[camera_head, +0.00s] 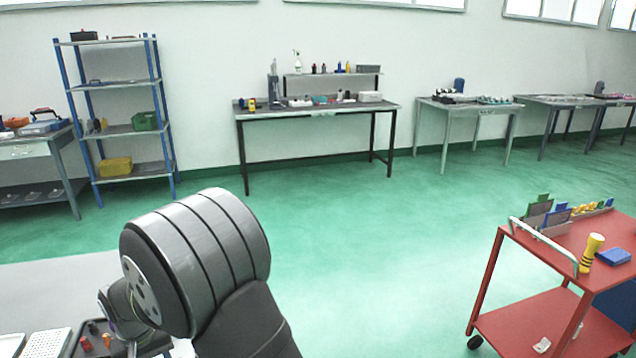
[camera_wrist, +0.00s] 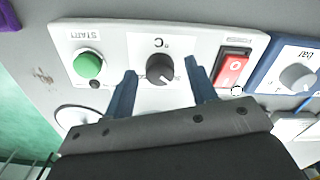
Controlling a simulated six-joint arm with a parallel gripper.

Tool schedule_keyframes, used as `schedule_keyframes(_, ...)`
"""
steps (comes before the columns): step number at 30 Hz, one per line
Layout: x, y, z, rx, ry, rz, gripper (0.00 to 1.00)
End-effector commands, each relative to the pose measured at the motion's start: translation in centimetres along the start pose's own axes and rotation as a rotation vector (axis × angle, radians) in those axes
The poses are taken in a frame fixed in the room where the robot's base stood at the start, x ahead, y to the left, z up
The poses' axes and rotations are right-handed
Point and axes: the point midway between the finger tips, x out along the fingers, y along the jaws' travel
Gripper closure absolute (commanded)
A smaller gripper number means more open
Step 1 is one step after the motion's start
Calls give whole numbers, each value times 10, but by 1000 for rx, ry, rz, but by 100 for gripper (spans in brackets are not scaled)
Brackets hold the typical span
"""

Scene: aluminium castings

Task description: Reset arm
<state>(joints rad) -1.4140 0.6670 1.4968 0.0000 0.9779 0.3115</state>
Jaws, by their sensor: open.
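In the wrist view my gripper (camera_wrist: 160,66) is open, with its two blue fingers apart and nothing held between them. The fingertips lie on either side of a black knob (camera_wrist: 159,69) marked °C on a white control panel (camera_wrist: 205,45). I cannot tell how far the tips stand from the panel face. A green button (camera_wrist: 88,65) is left of the left finger, and a red rocker switch (camera_wrist: 233,70) is right of the right finger. In the head view my arm fills the lower left, and my fingers cannot be made out.
A blue-framed panel with a grey knob (camera_wrist: 297,77) adjoins on the right. In the head view, a red trolley (camera_head: 520,318) stands at right, with a workbench (camera_head: 318,111) and a blue-post shelf (camera_head: 118,130) along the wall. The green floor between is clear.

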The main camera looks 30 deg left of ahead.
Motion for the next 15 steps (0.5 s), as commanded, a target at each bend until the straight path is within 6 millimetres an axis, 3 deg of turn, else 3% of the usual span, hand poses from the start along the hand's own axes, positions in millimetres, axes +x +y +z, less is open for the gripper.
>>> schedule_keyframes(15, -1, 0, 0, 398, 0, 0, 48)
